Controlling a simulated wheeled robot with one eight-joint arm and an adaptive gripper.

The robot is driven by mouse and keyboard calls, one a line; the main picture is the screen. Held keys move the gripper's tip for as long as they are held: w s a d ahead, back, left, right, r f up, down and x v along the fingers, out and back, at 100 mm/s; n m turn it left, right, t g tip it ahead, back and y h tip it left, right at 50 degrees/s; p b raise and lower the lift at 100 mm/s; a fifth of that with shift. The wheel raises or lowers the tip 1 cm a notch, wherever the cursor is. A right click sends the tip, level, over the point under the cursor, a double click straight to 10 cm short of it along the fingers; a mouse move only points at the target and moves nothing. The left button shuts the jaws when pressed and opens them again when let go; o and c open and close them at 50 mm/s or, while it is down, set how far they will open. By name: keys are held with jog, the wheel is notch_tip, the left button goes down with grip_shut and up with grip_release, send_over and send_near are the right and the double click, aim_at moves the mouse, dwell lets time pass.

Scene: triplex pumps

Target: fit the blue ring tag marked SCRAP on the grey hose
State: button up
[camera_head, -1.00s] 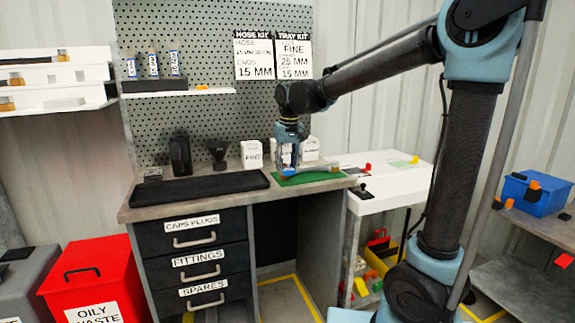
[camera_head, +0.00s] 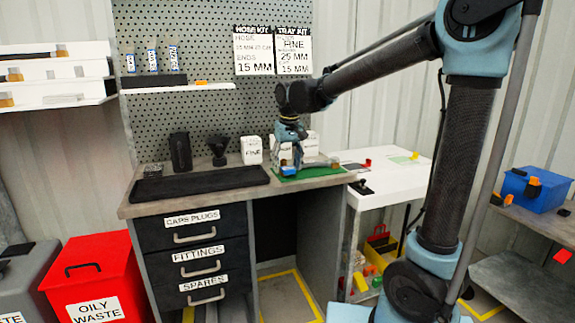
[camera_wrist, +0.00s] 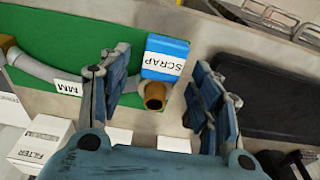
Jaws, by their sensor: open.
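The blue ring tag marked SCRAP (camera_wrist: 166,58) is in the wrist view, upright face toward me, at one brass end (camera_wrist: 155,96) of the grey hose (camera_wrist: 36,68). I cannot tell whether its ring encircles the hose. The hose lies on a green mat (camera_wrist: 120,22), carries a white label reading MM (camera_wrist: 68,88), and runs partly behind a finger. My gripper (camera_wrist: 160,88) is open, with one finger on each side of the tag and visible gaps between. In the head view my gripper (camera_head: 287,164) is low at the mat, where the tag is too small to make out clearly.
A black tray or mat (camera_head: 200,184) lies left of the green mat. White boxes (camera_head: 252,151) stand behind, with a black funnel (camera_head: 217,149) and black container (camera_head: 180,153) left of them. Kit signs hang on the pegboard. A white side table (camera_head: 385,180) stands right.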

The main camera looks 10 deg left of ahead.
aim_at(289, 169)
jog(key=shift+r, duration=0.1)
notch_tip(289, 169, up, 12)
jog(key=s, duration=0.1)
jog(key=shift+s+d+f, duration=0.2)
jog(key=shift+d, duration=0.25)
jog(key=s+d+f+m, duration=0.1)
jog(key=s+d+f, duration=0.15)
jog(key=d, duration=0.55)
jog(key=s+d+f+m, duration=0.15)
jog(key=d+f, duration=0.25)
jog(key=d, duration=0.4)
jog(key=s+d+f+m, duration=0.1)
jog(key=s+d+f, duration=0.15)
jog(key=d, duration=0.45)
jog(key=s+d+f+m, duration=0.1)
jog(key=s+d+f, duration=0.5)
jog(key=f, duration=0.3)
jog(key=s+d+f+m+h, duration=0.1)
jog(key=s+d+f, duration=0.6)
jog(key=s+f, duration=0.1)
jog(key=shift+d+f+t, duration=0.3)
jog(key=shift+f, duration=0.15)
jog(key=shift+m, duration=0.25)
